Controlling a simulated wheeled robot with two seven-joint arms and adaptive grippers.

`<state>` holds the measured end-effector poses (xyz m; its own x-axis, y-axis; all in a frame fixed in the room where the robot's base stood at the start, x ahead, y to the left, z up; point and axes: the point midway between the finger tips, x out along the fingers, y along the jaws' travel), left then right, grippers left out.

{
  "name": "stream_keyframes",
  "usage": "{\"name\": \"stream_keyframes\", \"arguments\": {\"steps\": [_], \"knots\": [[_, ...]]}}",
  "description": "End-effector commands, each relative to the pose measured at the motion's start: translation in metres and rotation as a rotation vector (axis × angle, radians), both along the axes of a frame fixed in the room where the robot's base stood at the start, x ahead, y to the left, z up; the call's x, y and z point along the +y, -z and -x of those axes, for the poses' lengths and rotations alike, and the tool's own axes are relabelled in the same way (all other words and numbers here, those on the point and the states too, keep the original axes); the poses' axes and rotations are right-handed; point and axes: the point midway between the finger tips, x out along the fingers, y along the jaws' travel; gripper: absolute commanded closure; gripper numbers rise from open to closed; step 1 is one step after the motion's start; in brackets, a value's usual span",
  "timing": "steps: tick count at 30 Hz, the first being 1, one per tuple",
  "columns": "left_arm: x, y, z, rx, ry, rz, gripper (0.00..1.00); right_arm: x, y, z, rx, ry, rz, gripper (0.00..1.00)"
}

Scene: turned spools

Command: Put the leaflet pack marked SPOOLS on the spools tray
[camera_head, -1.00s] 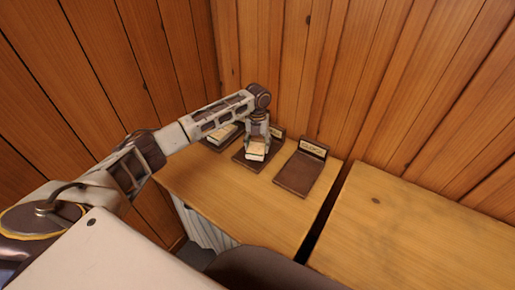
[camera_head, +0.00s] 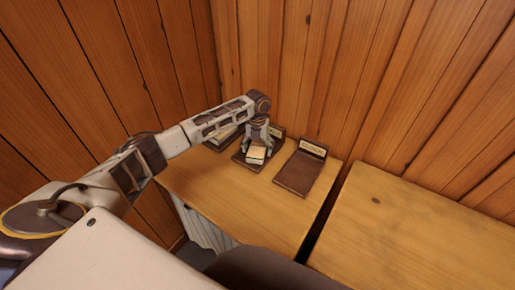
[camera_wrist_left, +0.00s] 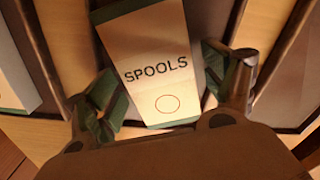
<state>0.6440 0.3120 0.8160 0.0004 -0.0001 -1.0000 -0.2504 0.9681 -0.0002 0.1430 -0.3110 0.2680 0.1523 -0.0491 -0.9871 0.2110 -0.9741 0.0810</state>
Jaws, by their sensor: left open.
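The leaflet pack marked SPOOLS (camera_wrist_left: 158,75) is pale with green edges and has a small circle under its word. In the head view the pack (camera_head: 257,155) is at the middle dark tray (camera_head: 241,158). My left gripper (camera_head: 257,147) is right over it. In the left wrist view the open fingers (camera_wrist_left: 168,92) stand on either side of the pack, with gaps visible beside it. The middle tray's label is mostly hidden behind the gripper. My right gripper is not in view.
Another tray holding a pack (camera_head: 222,138) is at the left, partly behind my arm. Wooden walls close off the back and left. The front tabletop (camera_head: 245,203) is clear.

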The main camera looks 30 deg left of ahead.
Motion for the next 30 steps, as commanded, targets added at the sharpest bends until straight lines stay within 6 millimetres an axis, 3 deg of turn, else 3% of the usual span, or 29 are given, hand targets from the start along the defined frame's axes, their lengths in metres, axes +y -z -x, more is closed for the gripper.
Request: {"name": "stream_keyframes", "arguments": {"steps": [14,30], "knots": [[0.0,-0.011,-0.001,-0.001,0.0,0.0,0.16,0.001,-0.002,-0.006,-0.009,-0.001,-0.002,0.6],[0.0,-0.085,-0.001,-0.003,-0.001,0.0,0.16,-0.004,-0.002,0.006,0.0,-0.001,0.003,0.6]]}}
